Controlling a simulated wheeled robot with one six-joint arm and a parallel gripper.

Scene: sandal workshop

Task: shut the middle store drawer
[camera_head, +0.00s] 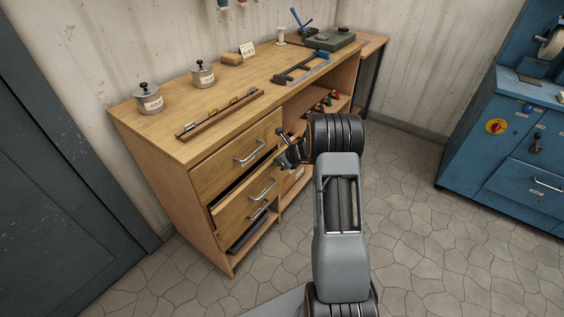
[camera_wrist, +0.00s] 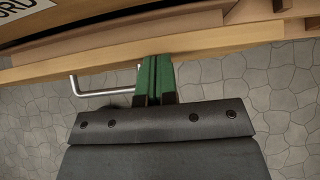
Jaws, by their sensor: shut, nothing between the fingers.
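The middle store drawer (camera_head: 246,208) is in the wooden bench in the head view. It stands partly pulled out, with a dark gap above its front and a metal bar handle (camera_head: 262,190). My gripper (camera_head: 285,151) is at the right end of the drawers, near the middle drawer's front. In the wrist view, its green-padded fingers (camera_wrist: 157,76) are shut together and empty. They are at a wooden drawer front edge (camera_wrist: 215,42), just right of a bar handle (camera_wrist: 101,92). I cannot tell whether they touch the wood.
The top drawer (camera_head: 232,160) looks shut. The bench top (camera_head: 200,121) carries tins, a rack and tools. Open shelves lie right of the drawers. A blue cabinet (camera_head: 510,140) stands far right. The stone floor (camera_head: 430,255) between is clear.

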